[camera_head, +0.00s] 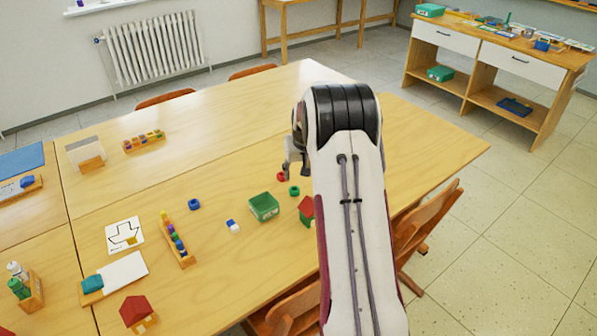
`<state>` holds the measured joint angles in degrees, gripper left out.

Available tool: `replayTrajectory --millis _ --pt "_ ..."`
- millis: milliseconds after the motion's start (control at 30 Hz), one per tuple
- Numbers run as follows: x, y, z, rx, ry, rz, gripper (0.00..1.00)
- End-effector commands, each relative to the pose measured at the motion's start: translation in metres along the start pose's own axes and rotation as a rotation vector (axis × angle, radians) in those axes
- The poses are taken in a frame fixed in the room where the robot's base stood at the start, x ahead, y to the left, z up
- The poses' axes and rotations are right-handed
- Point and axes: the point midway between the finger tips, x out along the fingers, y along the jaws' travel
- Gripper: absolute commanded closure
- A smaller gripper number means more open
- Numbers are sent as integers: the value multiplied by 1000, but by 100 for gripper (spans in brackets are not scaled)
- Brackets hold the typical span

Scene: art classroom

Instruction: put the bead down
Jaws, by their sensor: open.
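My gripper (289,170) is partly hidden behind my own arm, with its fingers pointing down over the table (240,150). It is open. A small red bead (281,177) is just below the fingertips, near or on the tabletop; I cannot tell whether it touches a finger. A green ring-shaped bead (294,190) lies on the table just in front of it. A blue ring-shaped bead (194,204) lies farther left on the table. Which bead the task means is not clear from this view.
A green box (264,207) and a small red-and-green house (306,210) stand close to the beads. A small blue-and-white piece (233,227) and a wooden rack of coloured pieces (178,240) are to the left. The table behind my gripper is clear.

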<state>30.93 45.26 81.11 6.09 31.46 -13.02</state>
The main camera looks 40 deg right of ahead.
Motion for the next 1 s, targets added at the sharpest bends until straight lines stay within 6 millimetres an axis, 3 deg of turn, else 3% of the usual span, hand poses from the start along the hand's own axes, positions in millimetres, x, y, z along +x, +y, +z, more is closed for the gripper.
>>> replayTrajectory --millis 267,467,667,1000 --pt "0 0 0 0 0 0 59" --pt "-14 -9 -1 -9 4 -3 59" --pt "-50 -31 0 -30 10 -13 59" --pt "-133 -80 18 -80 24 -35 59"
